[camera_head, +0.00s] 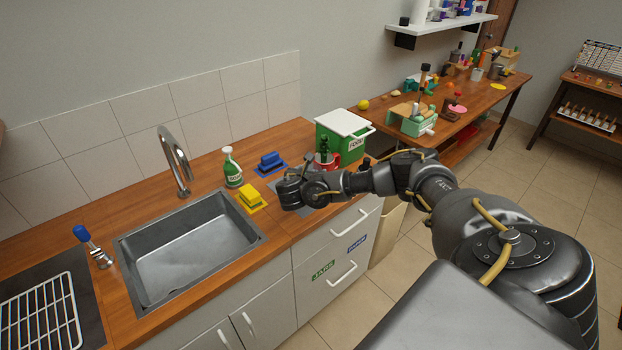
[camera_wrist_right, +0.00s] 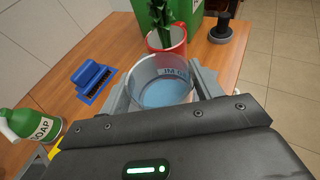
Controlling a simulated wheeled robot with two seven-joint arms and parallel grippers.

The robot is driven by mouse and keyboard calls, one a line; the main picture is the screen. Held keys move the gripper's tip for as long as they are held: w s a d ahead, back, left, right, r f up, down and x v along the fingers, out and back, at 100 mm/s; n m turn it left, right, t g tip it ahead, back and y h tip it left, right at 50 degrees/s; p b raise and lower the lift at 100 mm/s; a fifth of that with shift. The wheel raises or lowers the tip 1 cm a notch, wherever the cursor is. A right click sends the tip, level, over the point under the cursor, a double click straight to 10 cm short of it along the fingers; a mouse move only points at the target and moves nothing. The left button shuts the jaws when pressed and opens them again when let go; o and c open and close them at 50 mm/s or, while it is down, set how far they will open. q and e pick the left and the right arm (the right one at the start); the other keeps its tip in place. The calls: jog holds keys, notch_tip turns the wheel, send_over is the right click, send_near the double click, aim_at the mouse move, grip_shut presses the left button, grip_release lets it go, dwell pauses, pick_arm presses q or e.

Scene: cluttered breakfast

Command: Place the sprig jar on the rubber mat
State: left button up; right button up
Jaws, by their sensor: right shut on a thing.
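My right gripper (camera_head: 290,192) is over the counter right of the sink. In the right wrist view its fingers (camera_wrist_right: 163,92) are shut on a clear round jar (camera_wrist_right: 160,93) with lettering on its wall. The red pot and sprigs (camera_head: 323,152) also show in the head view behind my wrist. A grey patch (camera_head: 273,186) beside the gripper may be the rubber mat, mostly hidden. My left gripper is out of view.
The sink (camera_head: 190,245) is further left. A green-and-white bin (camera_head: 342,135) stands behind. A dark stand (camera_wrist_right: 222,28) is behind right.

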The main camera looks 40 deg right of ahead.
jog(key=shift+w+d+f, duration=0.15)
jog(key=shift+d+f, duration=0.2)
notch_tip(320, 180, down, 3)
jog(key=shift+p, duration=0.3)
jog(key=shift+f, duration=0.1)
jog(key=o, duration=1.2)
jog(key=shift+f, duration=0.1)
jog(key=b+v, duration=0.2)
jog(key=v, duration=1)
jog(key=shift+a, duration=0.1)
